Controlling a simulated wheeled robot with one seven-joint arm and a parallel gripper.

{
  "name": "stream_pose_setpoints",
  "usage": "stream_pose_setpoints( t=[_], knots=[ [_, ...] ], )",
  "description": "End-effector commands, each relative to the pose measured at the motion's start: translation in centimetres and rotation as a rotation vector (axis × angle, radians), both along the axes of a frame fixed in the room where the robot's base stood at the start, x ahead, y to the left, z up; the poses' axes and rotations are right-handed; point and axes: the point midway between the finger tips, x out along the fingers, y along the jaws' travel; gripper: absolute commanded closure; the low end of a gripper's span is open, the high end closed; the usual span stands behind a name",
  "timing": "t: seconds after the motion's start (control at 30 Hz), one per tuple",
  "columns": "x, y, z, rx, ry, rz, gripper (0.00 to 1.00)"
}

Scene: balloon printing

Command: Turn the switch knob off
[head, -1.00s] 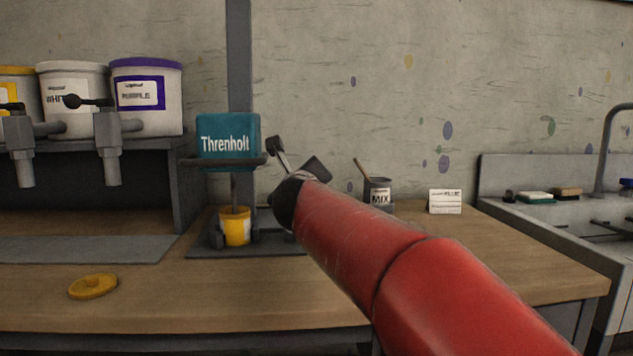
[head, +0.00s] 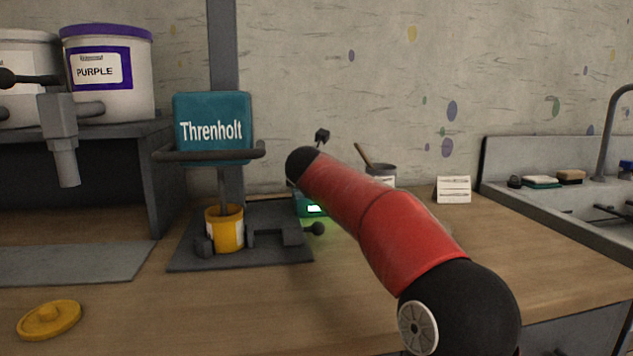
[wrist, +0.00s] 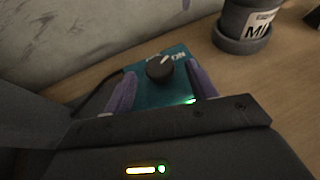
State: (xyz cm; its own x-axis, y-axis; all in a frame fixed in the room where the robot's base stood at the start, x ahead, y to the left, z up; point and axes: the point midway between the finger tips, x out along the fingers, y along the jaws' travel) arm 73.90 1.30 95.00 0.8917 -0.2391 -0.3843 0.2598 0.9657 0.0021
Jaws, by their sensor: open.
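The switch is a teal box with a round black knob (wrist: 159,68) on top, seen in the wrist view. The knob's white mark points toward the lettering "ON". My gripper (wrist: 162,86) is open, its two purple fingers apart on either side of the teal box (wrist: 158,92), with the knob between and slightly beyond them. I cannot tell whether the fingers touch the box. In the head view part of the teal box (head: 309,207) shows with a lit display and a green glow; my arm hides the knob and gripper fingers there.
The "Threnholt" machine (head: 212,128) stands left of the switch, with a yellow cup (head: 225,229) on its base. A grey MIX pot (head: 381,174) and a white card (head: 453,190) stand to the right. A yellow lid (head: 49,319) lies at front left.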

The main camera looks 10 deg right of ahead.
Motion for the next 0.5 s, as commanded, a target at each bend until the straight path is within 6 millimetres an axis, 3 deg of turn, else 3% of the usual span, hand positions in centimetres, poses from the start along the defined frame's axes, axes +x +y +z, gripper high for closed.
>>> stream_pose_setpoints(
  t=[0.37, 0.5],
  knots=[
    [0.86, -0.19, -0.36, -0.003, -0.001, 0.001, 0.43],
    [0.85, -0.2, -0.35, -0.002, -0.001, 0.001, 0.59]
  ],
)
